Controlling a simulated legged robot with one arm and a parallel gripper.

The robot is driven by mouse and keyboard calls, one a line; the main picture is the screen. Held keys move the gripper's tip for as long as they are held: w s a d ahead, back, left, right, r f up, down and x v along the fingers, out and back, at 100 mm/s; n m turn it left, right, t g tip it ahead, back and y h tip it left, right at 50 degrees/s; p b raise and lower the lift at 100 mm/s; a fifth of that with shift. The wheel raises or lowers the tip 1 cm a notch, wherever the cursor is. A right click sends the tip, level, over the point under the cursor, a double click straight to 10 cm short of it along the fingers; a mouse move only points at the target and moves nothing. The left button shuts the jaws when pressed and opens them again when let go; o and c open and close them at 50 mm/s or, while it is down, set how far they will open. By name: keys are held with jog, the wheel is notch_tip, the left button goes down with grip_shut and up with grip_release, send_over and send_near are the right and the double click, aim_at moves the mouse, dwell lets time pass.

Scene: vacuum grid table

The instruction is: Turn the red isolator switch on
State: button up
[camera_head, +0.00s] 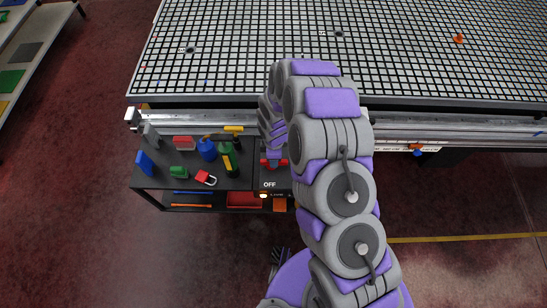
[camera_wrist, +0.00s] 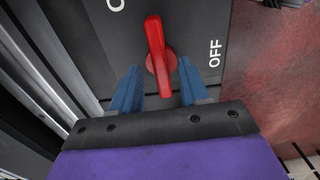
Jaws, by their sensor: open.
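The red isolator switch (camera_wrist: 158,52) is a red handle on a dark grey panel (camera_wrist: 100,50) in the wrist view. The handle lies between the two blue fingers of my gripper (camera_wrist: 158,85). The fingers are apart, with a gap on each side of the handle. The handle points up in this view, tilted slightly left. The word OFF is printed to its right, and another label is cut off at the top. In the head view, red parts of the switch (camera_head: 264,162) show beside my arm, above an OFF label. My arm hides much of it.
A dark shelf (camera_head: 160,182) to the left holds several tools, including a red padlock (camera_head: 206,177) and a yellow-handled tool (camera_head: 227,160). The vacuum grid table (camera_head: 210,60) stands behind, its metal front edge close to my arm. The red floor at left is open.

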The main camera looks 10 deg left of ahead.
notch_tip(320, 180, up, 15)
jog(key=p, duration=0.2)
jog(key=shift+w, duration=0.1)
dwell(0.5)
